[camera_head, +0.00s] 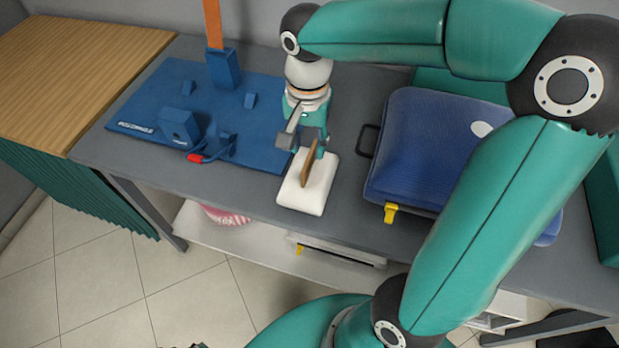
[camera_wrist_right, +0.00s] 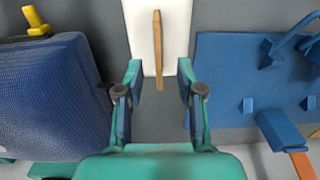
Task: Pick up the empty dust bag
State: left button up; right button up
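The empty dust bag appears to be the flat white bag (camera_head: 293,196) with a thin tan plate (camera_head: 309,165) standing up from it. It lies on the grey table near the front edge. In the wrist view the white bag (camera_wrist_right: 141,33) and tan plate (camera_wrist_right: 158,48) are at the top middle. My right gripper (camera_head: 303,140) points down at the plate's far end. In the wrist view it (camera_wrist_right: 159,75) is open, with a finger on each side of the plate's near end and gaps on both sides. My left gripper is not in view.
A blue board (camera_head: 265,90) with raised blocks and a red-tipped part lies left of the bag. A blue soft case (camera_head: 425,140) with a yellow tab (camera_head: 391,212) stands to the right. A wooden counter (camera_head: 70,60) is at far left. A white shelf (camera_head: 265,245) runs below the table.

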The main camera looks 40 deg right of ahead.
aim_at(309, 155)
jog(key=shift+f, duration=2.7)
grip_shut()
